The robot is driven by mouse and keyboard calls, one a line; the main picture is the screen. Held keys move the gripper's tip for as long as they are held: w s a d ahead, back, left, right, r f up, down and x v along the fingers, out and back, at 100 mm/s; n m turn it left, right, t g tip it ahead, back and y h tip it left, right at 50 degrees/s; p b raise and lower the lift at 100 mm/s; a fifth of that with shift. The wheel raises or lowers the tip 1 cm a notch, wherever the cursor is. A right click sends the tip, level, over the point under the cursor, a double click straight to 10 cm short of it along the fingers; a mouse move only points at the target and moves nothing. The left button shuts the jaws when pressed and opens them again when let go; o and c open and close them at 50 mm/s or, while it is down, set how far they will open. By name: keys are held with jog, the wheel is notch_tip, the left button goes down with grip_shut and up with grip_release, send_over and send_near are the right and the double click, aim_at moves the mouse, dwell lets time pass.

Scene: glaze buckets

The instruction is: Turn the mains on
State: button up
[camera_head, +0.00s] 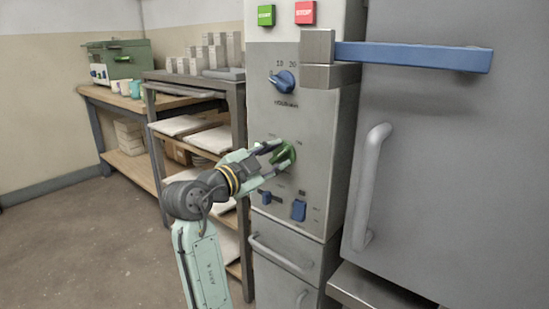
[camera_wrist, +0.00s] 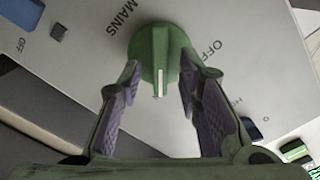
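The green mains knob (camera_head: 285,155) is on the grey control panel, below a blue dial. In the wrist view the knob (camera_wrist: 157,45) has a raised bar with a white mark, which points down the picture toward my palm. The printed word MAINS is at its upper left and OFF at its right. My gripper (camera_head: 275,157) is at the knob. In the wrist view my gripper (camera_wrist: 161,72) is open, with one purple-padded finger on each side of the bar. A gap shows between each pad and the bar; the contact at the tips is unclear.
Green (camera_head: 266,15) and red STOP (camera_head: 305,12) buttons are at the top. A blue lever (camera_head: 413,56) and a grey door handle (camera_head: 369,187) are right.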

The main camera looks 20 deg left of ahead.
jog(key=shift+s, duration=0.1)
jog(key=v, duration=1.2)
